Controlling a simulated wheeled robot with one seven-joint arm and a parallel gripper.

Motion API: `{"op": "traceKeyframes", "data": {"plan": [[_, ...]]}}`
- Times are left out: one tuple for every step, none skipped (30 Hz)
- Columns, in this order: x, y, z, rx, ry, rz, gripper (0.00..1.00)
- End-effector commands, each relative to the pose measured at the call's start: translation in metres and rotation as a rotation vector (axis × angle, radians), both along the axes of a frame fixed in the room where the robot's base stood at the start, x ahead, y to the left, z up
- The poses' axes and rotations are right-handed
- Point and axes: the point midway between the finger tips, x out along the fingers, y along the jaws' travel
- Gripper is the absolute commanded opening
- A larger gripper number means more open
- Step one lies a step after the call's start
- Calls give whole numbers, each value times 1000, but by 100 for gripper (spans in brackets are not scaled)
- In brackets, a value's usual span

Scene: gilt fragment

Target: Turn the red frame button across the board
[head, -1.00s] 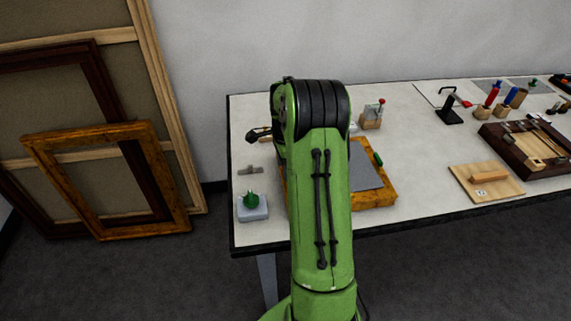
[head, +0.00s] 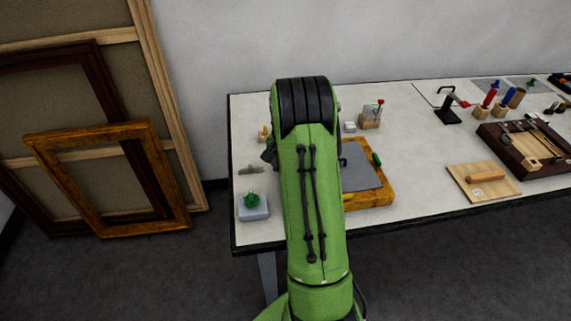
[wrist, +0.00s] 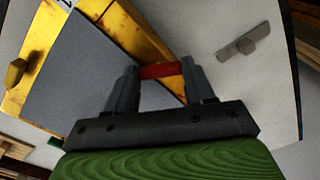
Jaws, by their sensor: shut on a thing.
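The red frame button (wrist: 160,71) is between the fingertips of my gripper (wrist: 160,74) in the wrist view, and the gripper is shut on it. It sits near the inner edge of the gilt frame (wrist: 124,28), by the grey board (wrist: 85,75). I cannot tell how far it reaches over the board. In the head view the frame (head: 380,197) and board (head: 362,168) lie on the table, partly behind my arm, which hides the red button and most of my gripper. A yellow button (wrist: 15,72) and a green button (head: 376,159) are on other sides of the frame.
A metal piece with a raised knob (wrist: 243,42) lies beside the frame. A pale block with a green knob (head: 253,206) is at the table's left front. A wooden stand with a red-tipped lever (head: 370,117) is behind the frame. Bare table lies right of the frame.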

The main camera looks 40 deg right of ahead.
Motion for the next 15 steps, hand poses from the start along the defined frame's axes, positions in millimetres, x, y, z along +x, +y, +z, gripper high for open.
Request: {"op": "traceKeyframes", "data": {"plan": [[1,0,2,-2,-2,45,23],[1,0,2,-2,-2,72,23],[1,0,2,-2,-2,109,23],[1,0,2,-2,-2,135,23],[1,0,2,-2,-2,162,23],[1,0,2,-2,-2,197,23],[1,0,2,-2,-2,222,23],[1,0,1,-2,-2,246,23],[1,-1,1,-3,-2,276,23],[1,-1,1,-3,-3,298,23],[1,0,1,-2,-2,321,23],[1,0,1,-2,-2,348,23],[1,0,1,-2,-2,367,23],[1,0,1,-2,-2,385,23],[1,0,1,-3,-3,406,23]]}}
